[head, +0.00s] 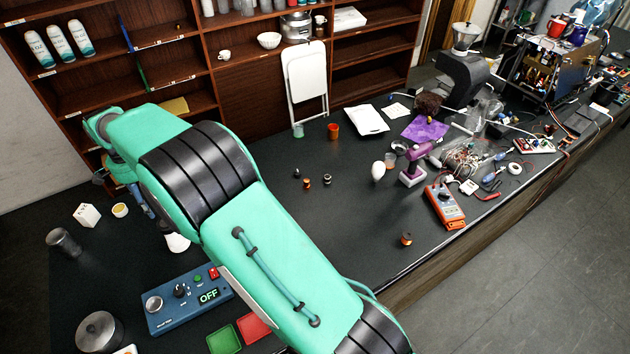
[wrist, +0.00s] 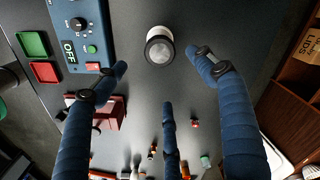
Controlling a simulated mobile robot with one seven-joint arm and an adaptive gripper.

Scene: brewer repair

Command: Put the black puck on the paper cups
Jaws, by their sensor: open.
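My gripper (wrist: 160,76) has blue fingers spread apart with nothing between them. In the wrist view, a white round object (wrist: 160,46), which looks like the paper cups, stands just beyond the fingertips. Its top shows a dark ring around a grey disc. I cannot tell whether that is the black puck on the cups or an inner opening. In the head view its white lower part (head: 178,243) shows beside my arm, which hides the rest. I cannot pick out the black puck with certainty elsewhere.
A blue control box (head: 185,300) reading OFF stands near the white object, with green (head: 224,341) and red (head: 253,328) trays beside it. A dark cylinder (head: 63,242) and a metal cylinder (head: 98,332) stand at left. Small parts and tools lie right of my arm.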

